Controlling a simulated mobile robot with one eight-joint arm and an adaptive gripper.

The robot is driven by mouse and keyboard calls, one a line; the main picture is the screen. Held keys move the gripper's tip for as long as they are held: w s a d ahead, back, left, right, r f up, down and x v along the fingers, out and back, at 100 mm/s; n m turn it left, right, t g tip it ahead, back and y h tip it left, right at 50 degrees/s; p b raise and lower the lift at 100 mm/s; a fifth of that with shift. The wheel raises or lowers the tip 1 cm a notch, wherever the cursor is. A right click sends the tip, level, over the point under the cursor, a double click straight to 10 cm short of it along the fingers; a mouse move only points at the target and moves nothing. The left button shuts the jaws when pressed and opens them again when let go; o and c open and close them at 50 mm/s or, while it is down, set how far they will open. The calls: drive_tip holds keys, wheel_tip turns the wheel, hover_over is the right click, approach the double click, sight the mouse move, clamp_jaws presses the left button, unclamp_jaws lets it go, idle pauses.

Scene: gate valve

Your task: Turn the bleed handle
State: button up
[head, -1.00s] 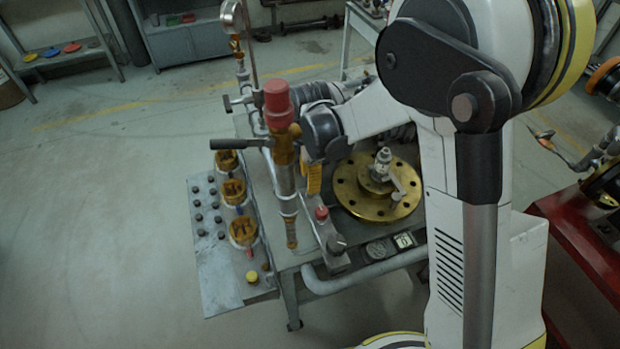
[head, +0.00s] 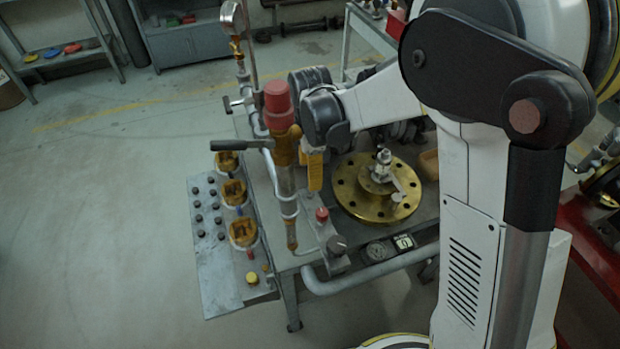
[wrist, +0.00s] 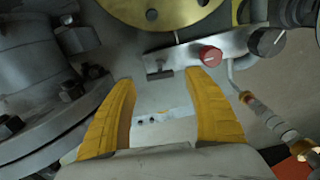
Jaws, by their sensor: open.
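I cannot tell for certain which part is the bleed handle. A black lever (head: 240,144) sticks out to the left from the yellow, red-capped valve (head: 278,100) at the bench's left side. A small metal T-handle (head: 240,102) sits on the pipe behind it. My gripper (head: 314,172) points down just right of the red-capped valve, above the bench. In the wrist view its two yellow fingers (wrist: 160,82) are apart with nothing held between them. Beyond the fingertips there, a small dark handle (wrist: 160,73) sits at the end of a metal bracket.
A brass flange (head: 350,200) lies on the bench right of my gripper. A red knob (head: 322,214) and a black knob (head: 337,244) sit on the bracket near the front. A pressure gauge (head: 232,14) stands behind.

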wheel_tip(320, 180, up, 9)
drive_tip(key=shift+f, duration=0.2)
idle(0.4)
drive_tip(key=s+d+r+m+t, duration=0.3)
drive_tip(key=s+d+m, duration=0.4)
drive_tip(key=s+m, duration=0.2)
drive_tip(key=s+d+r+m+t, duration=0.4)
drive_tip(key=s+d+m, duration=0.4)
drive_tip(key=m, duration=0.3)
drive_tip(key=shift+s+d, duration=0.25)
drive_tip(key=shift+s, duration=0.2)
drive_tip(key=shift+w, duration=0.1)
